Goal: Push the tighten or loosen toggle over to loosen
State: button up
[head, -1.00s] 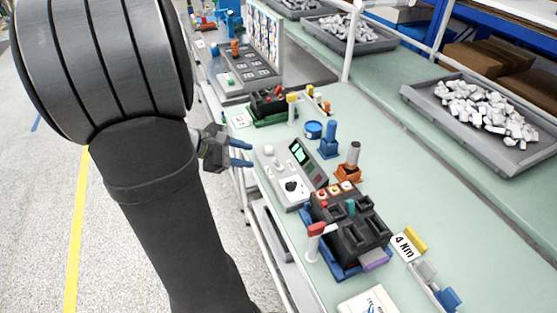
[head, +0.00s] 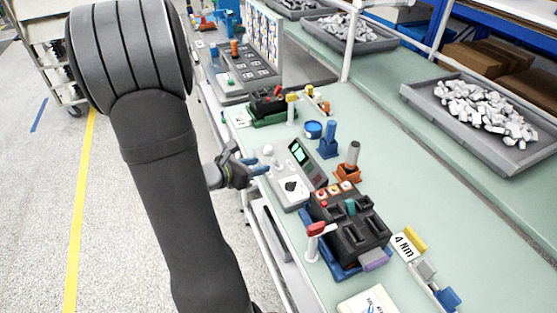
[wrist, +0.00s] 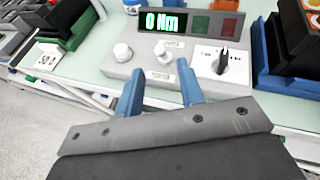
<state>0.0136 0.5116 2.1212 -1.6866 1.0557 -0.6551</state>
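The grey torque tester (head: 290,172) sits at the near edge of the green bench, with a display reading 0 Nm (wrist: 163,21) in the wrist view. A black switch (wrist: 221,63) on a white plate at its right looks like the toggle; its small labels are too blurred to read. It also shows in the head view (head: 291,187). My gripper (head: 257,164) is just off the tester's near side. In the wrist view its two blue fingers (wrist: 161,67) are apart and empty, left of the black switch and nearer the pale knobs.
A pale round knob (wrist: 122,51) stands on the tester's left. A black fixture in a blue base (head: 348,228) stands to the right, with a red-topped lever (head: 316,232). A green-based block (head: 270,107) lies behind. Open floor lies left of the bench.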

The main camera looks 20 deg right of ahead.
aim_at(276, 164)
jog(key=x, duration=0.9)
jog(key=shift+w+d+f, duration=0.1)
jog(key=shift+d, duration=0.1)
